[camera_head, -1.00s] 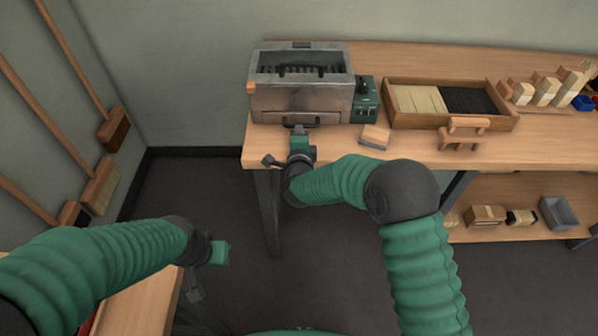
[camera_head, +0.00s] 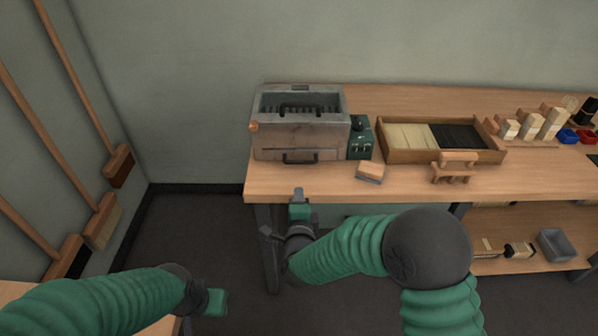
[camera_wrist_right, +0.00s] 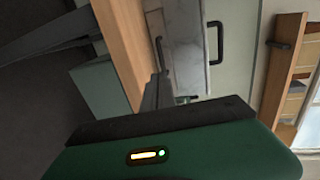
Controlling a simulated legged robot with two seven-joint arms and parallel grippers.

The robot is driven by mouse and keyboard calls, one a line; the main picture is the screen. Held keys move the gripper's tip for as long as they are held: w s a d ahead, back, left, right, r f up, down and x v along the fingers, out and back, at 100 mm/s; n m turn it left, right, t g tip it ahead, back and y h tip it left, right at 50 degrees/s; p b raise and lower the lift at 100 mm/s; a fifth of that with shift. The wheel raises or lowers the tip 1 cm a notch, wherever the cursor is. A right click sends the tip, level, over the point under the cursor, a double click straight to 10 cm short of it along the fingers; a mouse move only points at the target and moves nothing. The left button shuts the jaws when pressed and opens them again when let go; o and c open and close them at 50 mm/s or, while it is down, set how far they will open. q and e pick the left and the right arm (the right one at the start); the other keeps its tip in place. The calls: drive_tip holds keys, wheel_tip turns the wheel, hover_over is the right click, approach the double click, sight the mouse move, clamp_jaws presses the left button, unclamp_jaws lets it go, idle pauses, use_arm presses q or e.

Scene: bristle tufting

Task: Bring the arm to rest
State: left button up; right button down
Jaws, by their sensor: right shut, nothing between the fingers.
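My right gripper (camera_head: 298,194) is shut and empty. It hangs in front of the front edge of the workbench (camera_head: 330,186), below the metal machine, touching nothing that I can make out. In the right wrist view its dark fingers (camera_wrist_right: 157,92) lie together, with the bench edge and the machine's drawer handle beyond. My left gripper (camera_head: 214,302) is at the lower left, over the floor next to the lower-left table; its fingers are too hidden to read.
The metal machine (camera_head: 300,138) with a green control box (camera_head: 360,138) stands on the bench. A small brush block (camera_head: 370,172), a wooden tray of bristles (camera_head: 385,154) and a wooden stand (camera_head: 453,172) lie to its right. Brooms (camera_head: 104,222) lean at the left wall. Floor between is clear.

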drive_tip(key=s+d+f+n+g, duration=0.4)
drive_tip(key=s+d+n+g, duration=0.2)
drive_tip(key=s+d+n, duration=0.5)
drive_tip(key=s+d+f+n+g, duration=0.3)
drive_tip(key=s+d+n+g, duration=0.4)
drive_tip(key=s, duration=0.6)
drive_tip(key=d+p+v, duration=0.2)
drive_tip(key=p+v, duration=1.3)
drive_tip(key=shift+w+r+p, duration=0.25)
drive_tip(key=shift+r+p, duration=0.05)
drive_tip(key=shift+r, duration=0.15)
